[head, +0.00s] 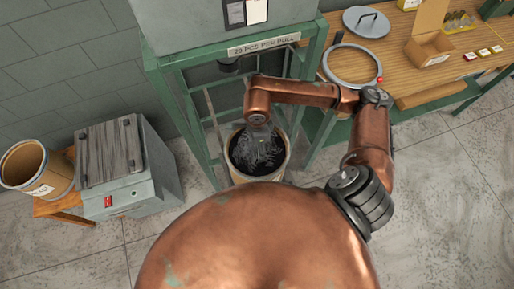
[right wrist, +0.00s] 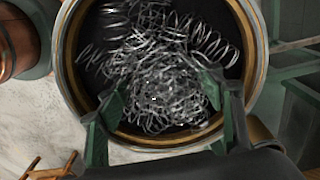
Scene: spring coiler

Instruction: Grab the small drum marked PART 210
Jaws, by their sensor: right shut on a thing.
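A small tan drum (head: 20,165) with a white label lies tilted on a wooden stand at the far left of the head view; I cannot read its label surely. A second, open drum (head: 240,178) stands under the green machine frame, with loose wire springs inside. My right gripper (head: 258,128) reaches down into this second drum. In the right wrist view its green fingers (right wrist: 163,92) are on either side of a ball of tangled springs (right wrist: 165,95), shut on it, inside the drum's rim (right wrist: 68,60). My left gripper is not in view.
A grey box (head: 125,165) with a dark slatted top stands beside the wooden stand. The green frame (head: 185,110) surrounds the open drum closely. A wooden bench (head: 400,50) on the right holds a ring, a round lid (head: 366,22) and a cardboard box (head: 428,40). Floor is clear at lower left.

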